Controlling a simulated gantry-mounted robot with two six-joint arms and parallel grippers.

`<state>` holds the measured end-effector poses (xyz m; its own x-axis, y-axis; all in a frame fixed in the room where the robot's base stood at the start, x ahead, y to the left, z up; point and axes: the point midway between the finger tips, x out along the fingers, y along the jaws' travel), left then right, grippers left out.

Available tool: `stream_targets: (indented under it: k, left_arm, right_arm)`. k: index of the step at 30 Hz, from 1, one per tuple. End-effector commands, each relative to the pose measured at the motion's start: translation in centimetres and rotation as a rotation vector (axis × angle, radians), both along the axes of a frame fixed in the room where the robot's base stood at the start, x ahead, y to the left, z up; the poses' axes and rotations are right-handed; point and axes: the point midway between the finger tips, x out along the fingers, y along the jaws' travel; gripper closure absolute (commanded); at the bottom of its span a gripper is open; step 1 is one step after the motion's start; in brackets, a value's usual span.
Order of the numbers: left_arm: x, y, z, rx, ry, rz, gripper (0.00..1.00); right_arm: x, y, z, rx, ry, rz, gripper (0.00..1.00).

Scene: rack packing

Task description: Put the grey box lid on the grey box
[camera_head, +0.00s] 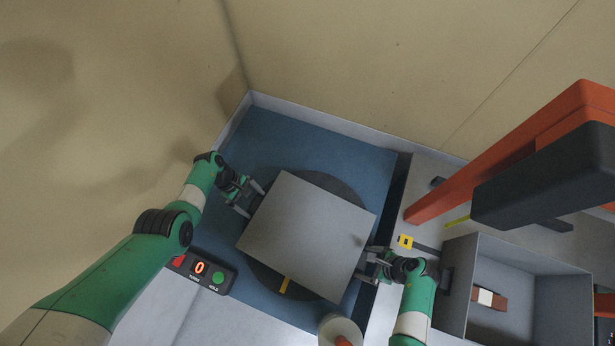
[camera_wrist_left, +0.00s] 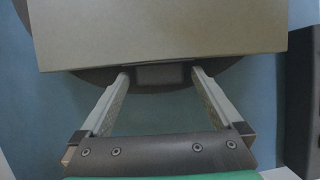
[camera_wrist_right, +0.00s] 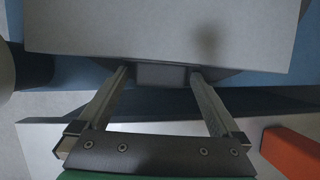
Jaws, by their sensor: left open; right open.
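A large flat grey square, which looks like the grey box lid (camera_head: 310,235), lies tilted in the picture over a dark round disc (camera_head: 345,190). I cannot tell whether a box is under it. An open grey box (camera_head: 540,258) stands at the lower right. My left gripper (camera_head: 255,198) is open at the lid's left edge; a small grey tab (camera_wrist_left: 160,75) sits between its fingertips in the left wrist view. My right gripper (camera_head: 366,264) is open at the opposite edge, with a similar tab (camera_wrist_right: 161,75) between its fingertips in the right wrist view.
A brown and white item (camera_head: 489,298) lies in the open box. A red and black post (camera_head: 530,160) stands at the right. The blue mat (camera_head: 300,137) is clear behind the lid.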

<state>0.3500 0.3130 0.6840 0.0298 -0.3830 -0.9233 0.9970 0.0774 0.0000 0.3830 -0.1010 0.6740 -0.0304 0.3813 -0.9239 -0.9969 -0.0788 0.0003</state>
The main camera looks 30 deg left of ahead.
Motion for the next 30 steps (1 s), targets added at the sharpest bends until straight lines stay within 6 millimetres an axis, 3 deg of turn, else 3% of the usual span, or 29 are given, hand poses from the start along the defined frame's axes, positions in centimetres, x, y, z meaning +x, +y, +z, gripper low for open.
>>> stream_targets:
  k: [8, 23, 24, 30]
  left_arm:
    - [0.02, 0.00, -0.02, 0.000, -0.001, 0.000, 0.00]
    - [0.01, 0.01, -0.01, 0.000, 0.000, 0.000, 0.90]
    - [0.01, 0.02, -0.01, 0.000, 0.000, 0.000, 0.94]
    - [0.02, 0.02, 0.06, 0.000, 0.000, 0.000, 0.94]
  right_arm:
    - [0.01, 0.03, -0.03, 0.000, 0.000, 0.000, 0.00]
    - [0.01, 0.01, -0.02, 0.000, 0.000, 0.000, 0.90]
    - [0.01, 0.01, -0.02, 0.000, 0.000, 0.000, 0.94]
    - [0.03, 0.01, 0.05, 0.000, -0.001, 0.000, 0.94]
